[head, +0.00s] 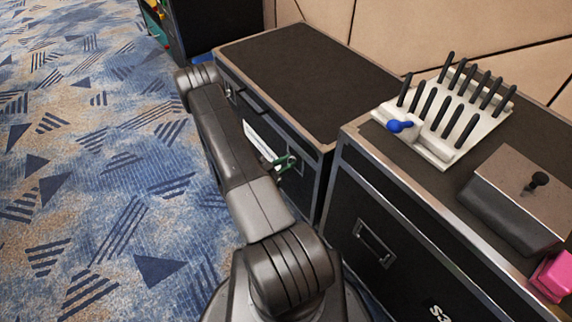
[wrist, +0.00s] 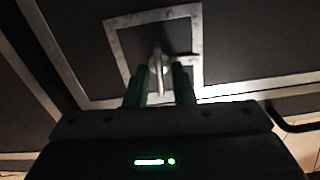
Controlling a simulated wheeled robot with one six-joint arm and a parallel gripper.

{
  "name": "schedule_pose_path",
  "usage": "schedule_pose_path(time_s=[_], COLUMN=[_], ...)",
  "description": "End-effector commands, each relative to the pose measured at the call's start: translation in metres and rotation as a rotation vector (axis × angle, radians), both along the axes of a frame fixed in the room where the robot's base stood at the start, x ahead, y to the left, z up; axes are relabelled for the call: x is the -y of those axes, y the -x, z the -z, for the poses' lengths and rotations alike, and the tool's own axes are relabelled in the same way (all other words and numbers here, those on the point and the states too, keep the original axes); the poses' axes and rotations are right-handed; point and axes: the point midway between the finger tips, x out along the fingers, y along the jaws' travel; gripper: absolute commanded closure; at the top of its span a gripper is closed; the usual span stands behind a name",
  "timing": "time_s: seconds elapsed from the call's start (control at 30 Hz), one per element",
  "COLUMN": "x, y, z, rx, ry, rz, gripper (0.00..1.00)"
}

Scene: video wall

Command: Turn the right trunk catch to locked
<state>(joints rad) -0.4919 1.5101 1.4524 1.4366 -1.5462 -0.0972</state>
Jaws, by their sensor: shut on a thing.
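The trunk (head: 300,60) is a black case with metal edging, and my arm reaches across its front. The right trunk catch (wrist: 157,65) is a pale metal turn piece on a framed square plate (wrist: 122,45) in the wrist view. My gripper (wrist: 159,82) has green fingers, one on each side of the catch, and is shut on it. In the head view my gripper (head: 284,163) is at the right end of the trunk's front, where the catch is too small to make out.
A second black case (head: 345,200) stands close on the right. It carries a white rack (head: 440,150) with black pegs, a blue item (head: 399,126), a grey box (head: 510,205) and a pink object (head: 553,277). Patterned carpet (head: 80,180) on the left is clear.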

Motion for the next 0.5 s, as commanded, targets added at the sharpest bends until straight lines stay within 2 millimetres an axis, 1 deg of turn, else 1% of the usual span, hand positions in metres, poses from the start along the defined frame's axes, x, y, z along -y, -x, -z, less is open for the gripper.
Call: schedule_pose_path(time_s=[0.03,0.27,0.5], x=[0.0002,0.0008,0.0014], y=[0.0001,0.0008,0.0016], z=[0.0034,0.0053,0.0063], rx=[0.021,0.170,0.356], ry=[-0.015,-0.122,-0.257], rz=[0.001,0.000,0.000], gripper=[1.00,1.00,1.00])
